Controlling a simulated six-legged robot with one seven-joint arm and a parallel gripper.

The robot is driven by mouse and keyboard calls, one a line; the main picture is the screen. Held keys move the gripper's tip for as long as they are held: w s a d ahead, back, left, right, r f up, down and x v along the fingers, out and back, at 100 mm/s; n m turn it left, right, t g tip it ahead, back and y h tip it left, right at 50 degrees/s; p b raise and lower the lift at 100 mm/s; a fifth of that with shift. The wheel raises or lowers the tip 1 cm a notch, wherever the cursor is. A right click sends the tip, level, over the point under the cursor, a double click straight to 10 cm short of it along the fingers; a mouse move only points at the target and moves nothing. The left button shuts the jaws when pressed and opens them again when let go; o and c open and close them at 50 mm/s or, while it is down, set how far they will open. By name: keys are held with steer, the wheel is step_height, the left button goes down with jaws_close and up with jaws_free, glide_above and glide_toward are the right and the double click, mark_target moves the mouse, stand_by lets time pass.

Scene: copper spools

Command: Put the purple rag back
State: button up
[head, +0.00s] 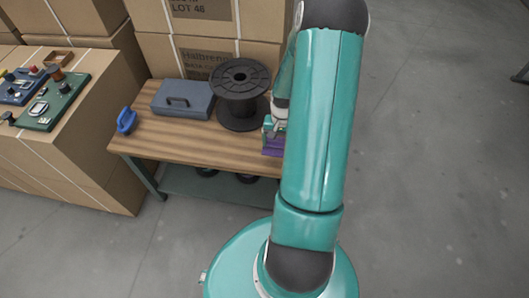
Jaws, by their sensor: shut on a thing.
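A small purple patch, which looks like the purple rag (270,145), shows at the right end of the wooden bench top, just left of my arm. My gripper (272,130) is right above it, partly hidden behind my arm. It is shut, and the purple rag is at its fingers. My arm covers the right side of the rag. I cannot tell whether the rag rests on the bench or hangs just above it.
On the wooden bench (190,140) are a black spool (240,88), a grey case (183,98) and a blue handled tool (127,121). Stacked cartons (205,50) stand behind. A carton (70,150) at left bears control boxes (55,103). The floor at right is clear.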

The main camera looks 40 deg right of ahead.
mark_target(267, 148)
steer(key=w+a+f, duration=0.1)
steer(key=w+f, duration=0.1)
steer(key=f, duration=0.1)
steer(key=w+a+f, duration=0.1)
steer(key=f, duration=0.1)
steer(key=shift+w+a+f, duration=0.15)
steer(key=shift+w+a, duration=0.15)
steer(key=shift+w+a+f, duration=0.1)
steer(key=shift+w+f, duration=0.05)
steer(key=shift+f, duration=0.8)
steer(key=shift+w+f, duration=0.15)
steer(key=shift+f, duration=0.75)
steer(key=o, duration=0.8)
steer(key=shift+f, duration=0.15)
steer(key=shift+c, duration=0.2)
